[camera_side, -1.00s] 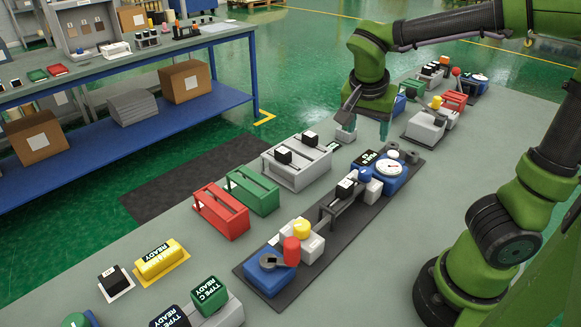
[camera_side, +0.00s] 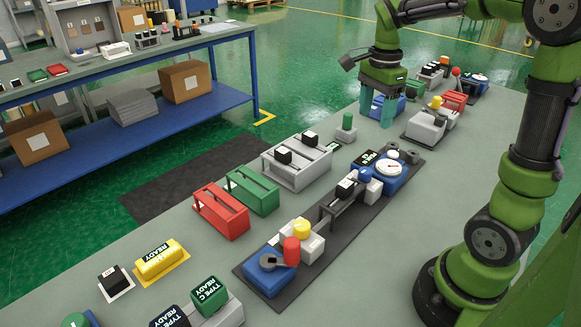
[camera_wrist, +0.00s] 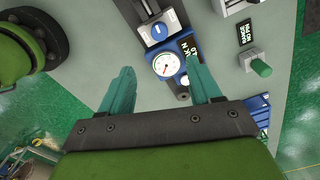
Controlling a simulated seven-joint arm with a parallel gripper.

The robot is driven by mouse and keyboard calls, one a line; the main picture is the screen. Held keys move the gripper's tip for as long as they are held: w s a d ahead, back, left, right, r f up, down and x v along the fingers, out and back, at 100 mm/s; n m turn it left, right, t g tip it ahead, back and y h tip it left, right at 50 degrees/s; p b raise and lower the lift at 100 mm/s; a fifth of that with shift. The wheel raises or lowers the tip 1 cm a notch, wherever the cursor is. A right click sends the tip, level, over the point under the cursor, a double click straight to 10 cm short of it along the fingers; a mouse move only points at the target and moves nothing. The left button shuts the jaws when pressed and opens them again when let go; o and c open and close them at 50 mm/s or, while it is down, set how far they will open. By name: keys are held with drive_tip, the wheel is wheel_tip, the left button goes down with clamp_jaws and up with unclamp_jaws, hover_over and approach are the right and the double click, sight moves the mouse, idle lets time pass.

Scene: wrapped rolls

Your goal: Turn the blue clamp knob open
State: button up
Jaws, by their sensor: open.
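The blue clamp knob (camera_side: 365,174) sits on a light grey block on the dark strip, just left of the blue gauge box (camera_side: 401,181). In the wrist view the knob (camera_wrist: 158,31) is round with a pale line across its top, beyond the white dial (camera_wrist: 165,65). My gripper (camera_side: 377,110) is open and empty, with teal fingers pointing down. It is above the bench, farther along than the gauge box and apart from the knob. In the wrist view its fingertips (camera_wrist: 160,70) are spread on either side of the dial.
A green-topped grey block (camera_side: 347,128) stands left of the gauge box. A grey rack (camera_side: 297,170) with black blocks is nearby. A red cylinder (camera_side: 291,250) and yellow knob (camera_side: 301,229) stand on the strip's near end. Another fixture (camera_side: 425,128) stands right of my gripper.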

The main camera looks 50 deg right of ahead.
sight(366, 170)
wheel_tip(366, 170, down, 16)
drive_tip(key=shift+r, duration=0.25)
drive_tip(key=c, duration=1)
drive_tip(key=shift+c, duration=0.2)
